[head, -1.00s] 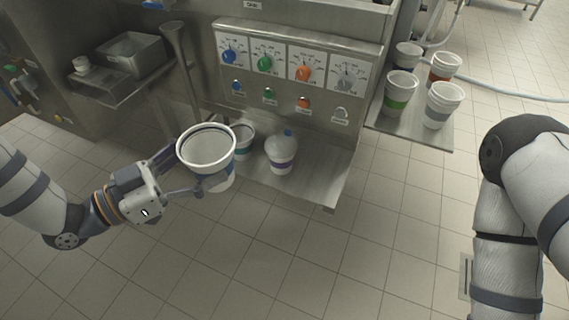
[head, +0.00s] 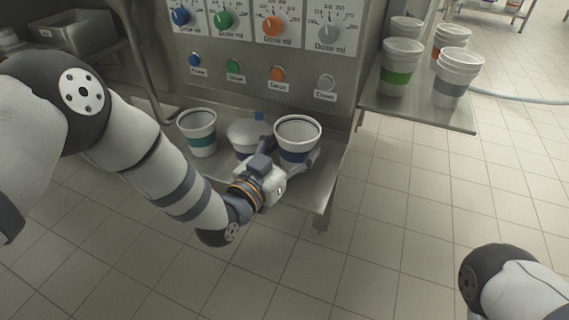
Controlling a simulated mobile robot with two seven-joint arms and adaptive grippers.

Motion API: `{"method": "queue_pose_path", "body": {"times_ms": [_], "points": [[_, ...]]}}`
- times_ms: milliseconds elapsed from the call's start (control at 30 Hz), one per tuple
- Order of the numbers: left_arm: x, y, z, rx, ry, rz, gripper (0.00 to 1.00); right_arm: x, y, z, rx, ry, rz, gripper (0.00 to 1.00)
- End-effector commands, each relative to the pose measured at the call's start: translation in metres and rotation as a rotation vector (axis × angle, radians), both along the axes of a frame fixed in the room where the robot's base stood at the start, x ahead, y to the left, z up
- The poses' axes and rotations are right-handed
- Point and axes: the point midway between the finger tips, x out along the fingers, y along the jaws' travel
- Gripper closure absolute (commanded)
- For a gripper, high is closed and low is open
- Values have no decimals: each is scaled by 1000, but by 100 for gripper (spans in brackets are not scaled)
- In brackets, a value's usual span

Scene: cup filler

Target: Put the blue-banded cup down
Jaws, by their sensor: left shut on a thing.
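The blue-banded cup (head: 297,129) is white and open at the top, upright at the right end of the steel shelf (head: 327,178) under the dispenser panel. My left gripper (head: 290,155) is shut around its lower part, one finger on each side, and partly hides the band. I cannot tell whether the cup's base touches the shelf or hangs just above it. My right gripper is out of view; only part of my right arm shows at the lower right.
A teal-banded cup (head: 199,122) stands further left. Several cups stand on a side shelf (head: 417,110) at right. Knobs and buttons line the panel (head: 262,58).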

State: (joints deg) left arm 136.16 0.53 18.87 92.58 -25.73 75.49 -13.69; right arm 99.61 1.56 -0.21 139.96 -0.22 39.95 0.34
Motion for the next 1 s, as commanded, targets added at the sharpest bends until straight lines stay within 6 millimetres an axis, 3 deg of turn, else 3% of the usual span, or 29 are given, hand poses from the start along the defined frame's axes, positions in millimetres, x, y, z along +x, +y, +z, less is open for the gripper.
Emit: {"method": "queue_pose_path", "body": {"times_ms": [267,600,633,667,1000], "points": [[-1,0,-39,0,1,-1,46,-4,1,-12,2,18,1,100],[0,0,-40,0,-1,-1,46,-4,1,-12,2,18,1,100],[0,0,-40,0,-2,-1,31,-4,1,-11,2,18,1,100],[0,0,-39,0,-2,-1,27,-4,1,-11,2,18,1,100],[0,0,-35,0,-4,-1,27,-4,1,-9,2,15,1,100]]}}
